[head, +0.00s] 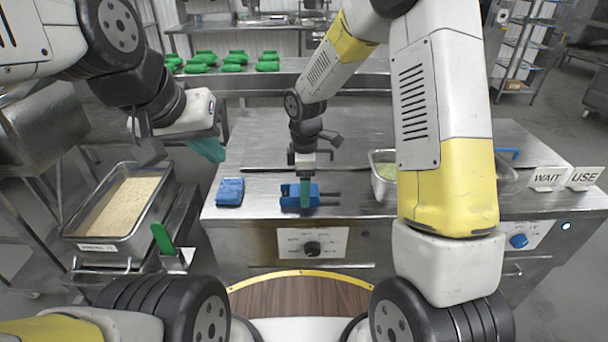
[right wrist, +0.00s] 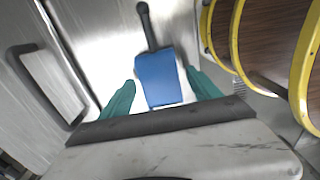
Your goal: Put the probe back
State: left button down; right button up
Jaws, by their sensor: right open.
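The probe, a blue block (head: 289,203) with dark rod-like parts pointing right, lies on the steel counter. My right gripper (head: 304,194) is down over it, with a teal finger in front of the block. In the right wrist view the blue body (right wrist: 159,80) with a dark stem sits between the spread teal fingers of my right gripper (right wrist: 160,97). Gaps show on both sides, so it is not gripped. My left gripper (head: 208,150) hangs over the counter's left end, away from the probe. Its teal fingers overlap, so its opening is unclear.
A folded blue item (head: 230,192) lies left of the probe. A steel pan (head: 379,184) and WAIT (head: 547,179) and USE (head: 584,177) signs are to the right. Green items (head: 237,58) line the back shelf.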

jog(key=s+d+r+m+t, duration=0.1)
jog(key=s+d+r+m, duration=0.1)
jog(key=r, duration=0.7)
jog(key=s+d+r+m, duration=0.2)
jog(key=d+r, duration=0.1)
jog(key=r, duration=0.5)
jog(key=s+d+r+m+t+y, duration=0.1)
jog(key=s+d+r+m+t, duration=0.1)
jog(key=s+m, duration=0.4)
jog(key=s+d+r+m+t+y, duration=0.1)
jog(key=s+d+r+m+t, duration=0.2)
jog(key=s, duration=0.6)
notch_tip(320, 180, up, 2)
jog(key=d+m, duration=0.3)
jog(key=m, duration=0.1)
jog(key=shift+s+r, duration=0.25)
jog(key=shift+s, duration=0.1)
